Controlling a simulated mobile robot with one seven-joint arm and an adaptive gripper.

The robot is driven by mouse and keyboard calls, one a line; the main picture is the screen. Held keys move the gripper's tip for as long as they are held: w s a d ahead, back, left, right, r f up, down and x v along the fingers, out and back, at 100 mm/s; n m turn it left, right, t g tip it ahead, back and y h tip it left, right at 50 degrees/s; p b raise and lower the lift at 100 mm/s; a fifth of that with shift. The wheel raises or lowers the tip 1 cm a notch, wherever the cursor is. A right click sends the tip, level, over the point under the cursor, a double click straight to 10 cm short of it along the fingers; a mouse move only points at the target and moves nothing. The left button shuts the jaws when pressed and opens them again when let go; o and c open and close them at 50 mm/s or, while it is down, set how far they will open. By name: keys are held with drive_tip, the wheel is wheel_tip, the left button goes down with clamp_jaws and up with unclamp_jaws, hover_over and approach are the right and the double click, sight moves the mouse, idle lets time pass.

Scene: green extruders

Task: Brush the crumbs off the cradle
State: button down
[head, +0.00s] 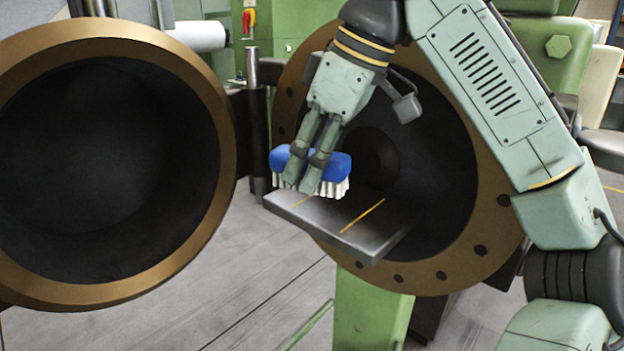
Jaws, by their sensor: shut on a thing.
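The cradle (375,232) is a flat grey metal plate with two thin yellow lines, jutting out in front of the dark round opening. My gripper (305,185) is shut on a blue brush (338,164) with white bristles. The bristles point down over the left, rear part of the cradle. I cannot tell whether they touch the plate. I make out no crumbs on the bare part of the cradle; the brush and fingers hide part of its far side.
A large open round door (215,120) with a bronze rim stands at the left, near the brush. A bolted bronze flange (470,262) surrounds the opening behind the cradle. A green post (370,310) stands below. Grey floor (230,275) lies open at the lower left.

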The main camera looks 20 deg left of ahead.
drive_tip(key=shift+r, duration=0.4)
drive_tip(key=shift+r, duration=1.5)
